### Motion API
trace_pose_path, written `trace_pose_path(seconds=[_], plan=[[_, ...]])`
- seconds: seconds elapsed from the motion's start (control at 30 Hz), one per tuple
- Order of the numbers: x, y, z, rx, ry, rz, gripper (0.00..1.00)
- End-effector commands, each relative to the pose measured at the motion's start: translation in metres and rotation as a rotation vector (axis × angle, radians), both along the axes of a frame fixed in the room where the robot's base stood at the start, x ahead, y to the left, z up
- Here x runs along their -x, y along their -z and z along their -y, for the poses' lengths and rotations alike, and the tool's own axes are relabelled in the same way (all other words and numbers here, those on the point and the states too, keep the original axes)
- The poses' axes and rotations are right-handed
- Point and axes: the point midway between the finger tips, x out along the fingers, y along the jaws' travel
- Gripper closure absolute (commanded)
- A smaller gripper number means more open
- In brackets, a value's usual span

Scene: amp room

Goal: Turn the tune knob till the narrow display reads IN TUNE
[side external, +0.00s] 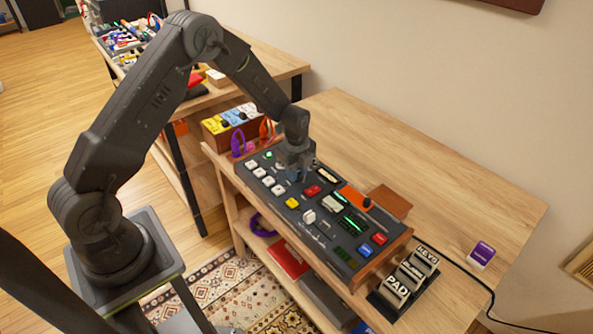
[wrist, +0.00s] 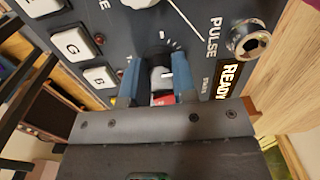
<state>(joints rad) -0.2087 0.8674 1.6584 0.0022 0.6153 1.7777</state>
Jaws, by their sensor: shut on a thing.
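My gripper (side external: 296,172) points down at the far left part of the dark control panel (side external: 262,181). In the wrist view my blue fingers (wrist: 158,78) are on both sides of a grey knob (wrist: 161,80), shut on it. The knob has a white pointer line, and a white tick scale curves around its far side. No TUNE label is readable; I take this as the tune knob. The display also shows in the side view (side external: 326,173), too small to read.
White keys (wrist: 82,60), one marked G, lie left of the knob. A metal jack (wrist: 249,40) and the label PULSE are at the right. Lit buttons and sliders fill the panel's right part. A PADS/KEYS block rack (side external: 404,278) stands at its right end. The table behind is mostly clear.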

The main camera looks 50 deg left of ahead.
Motion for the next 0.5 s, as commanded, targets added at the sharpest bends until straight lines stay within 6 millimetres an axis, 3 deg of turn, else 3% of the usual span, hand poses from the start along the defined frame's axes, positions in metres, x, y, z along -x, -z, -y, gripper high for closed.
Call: trace_pose_path(seconds=[0.17,0.5], plan=[[-0.0001,-0.0002,0.0,0.0,0.0,0.0,0.98],[-0.0001,-0.0003,0.0001,0.001,-0.058,0.0,0.98]])
